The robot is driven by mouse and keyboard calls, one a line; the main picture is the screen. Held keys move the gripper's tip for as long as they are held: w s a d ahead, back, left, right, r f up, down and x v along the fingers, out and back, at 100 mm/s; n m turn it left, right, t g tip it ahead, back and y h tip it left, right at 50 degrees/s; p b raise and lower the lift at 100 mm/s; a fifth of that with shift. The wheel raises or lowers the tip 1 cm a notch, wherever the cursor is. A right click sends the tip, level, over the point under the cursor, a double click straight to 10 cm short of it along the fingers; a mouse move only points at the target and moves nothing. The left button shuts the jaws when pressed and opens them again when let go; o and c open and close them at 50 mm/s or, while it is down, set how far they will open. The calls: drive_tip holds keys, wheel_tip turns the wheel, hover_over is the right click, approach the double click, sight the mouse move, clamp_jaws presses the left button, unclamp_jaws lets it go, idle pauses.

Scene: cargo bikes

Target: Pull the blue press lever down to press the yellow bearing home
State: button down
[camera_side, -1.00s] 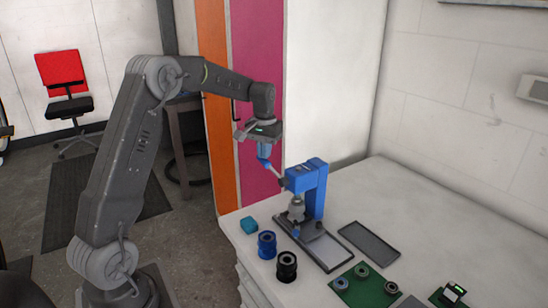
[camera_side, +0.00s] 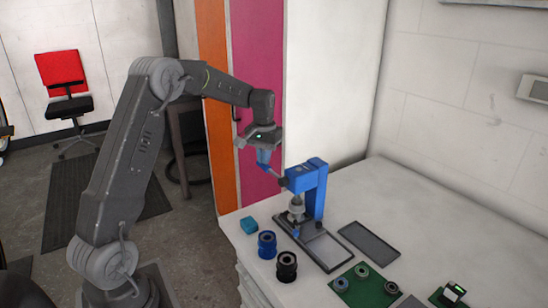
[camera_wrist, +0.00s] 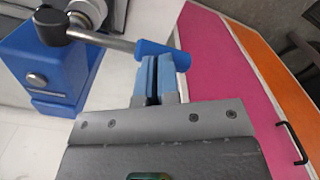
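The blue press (camera_side: 318,190) stands upright on a dark base plate on the white bench, and its body also shows in the wrist view (camera_wrist: 45,65). Its lever, a grey rod with a blue grip (camera_wrist: 172,55), runs from the hub out toward my gripper and slopes upward in the side view. My gripper (camera_side: 263,160) is above and left of the press. In the wrist view its blue fingers (camera_wrist: 153,72) are close together with a narrow slit, their tips against or very near the blue grip. A grey ram (camera_side: 296,208) hangs below the press head. I cannot make out the yellow bearing.
A green mat (camera_side: 362,296) with several rings is in front. The bench's back right is clear.

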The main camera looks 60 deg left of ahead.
drive_tip(key=shift+s+d+f, duration=0.1)
drive_tip(key=shift+f, duration=1.1)
drive_tip(key=shift+d+f, duration=0.15)
drive_tip(key=shift+f, duration=0.35)
drive_tip(key=shift+r, duration=1.85)
wheel_tip(320, 180, up, 10)
